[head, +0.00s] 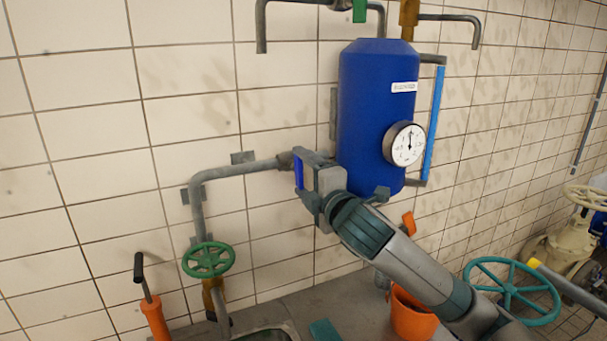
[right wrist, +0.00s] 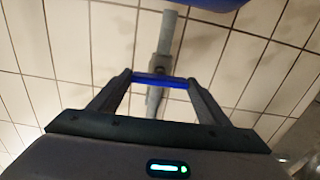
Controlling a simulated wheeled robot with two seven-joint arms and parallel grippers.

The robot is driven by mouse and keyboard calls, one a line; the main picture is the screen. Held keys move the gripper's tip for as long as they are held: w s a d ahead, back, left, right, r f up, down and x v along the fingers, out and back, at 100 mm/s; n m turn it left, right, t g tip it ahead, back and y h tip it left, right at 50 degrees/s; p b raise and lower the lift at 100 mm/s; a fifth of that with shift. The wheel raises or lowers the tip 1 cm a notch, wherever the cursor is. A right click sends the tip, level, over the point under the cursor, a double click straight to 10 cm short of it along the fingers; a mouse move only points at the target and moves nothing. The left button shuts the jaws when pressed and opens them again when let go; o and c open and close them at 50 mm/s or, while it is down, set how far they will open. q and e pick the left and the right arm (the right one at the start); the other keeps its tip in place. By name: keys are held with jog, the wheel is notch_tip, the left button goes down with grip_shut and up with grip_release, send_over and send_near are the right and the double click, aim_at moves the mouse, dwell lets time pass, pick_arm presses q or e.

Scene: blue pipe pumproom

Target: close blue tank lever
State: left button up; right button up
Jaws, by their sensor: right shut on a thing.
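The blue tank (head: 365,105) hangs on the tiled wall, with a round white gauge (head: 407,145) on its front. A small blue lever (head: 298,173) shows at the grey pipe left of the tank. My right gripper (head: 303,170) reaches in from the lower right and is shut on this lever. In the right wrist view, the blue lever (right wrist: 160,81) lies crosswise between the fingertips of my right gripper (right wrist: 160,86). The lever's valve body is partly hidden by the gripper in the head view. My left gripper is not in view.
A grey pipe (head: 235,171) bends down to a green handwheel (head: 208,260). An orange pump (head: 155,318) with a dark handle stands at lower left. An orange bucket (head: 412,315) and a teal handwheel (head: 512,290) are near my right arm. A light blue tube (head: 434,125) stands right of the tank.

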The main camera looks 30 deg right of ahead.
dwell(0.3)
jog(key=o, duration=1.1)
jog(key=shift+c, duration=0.2)
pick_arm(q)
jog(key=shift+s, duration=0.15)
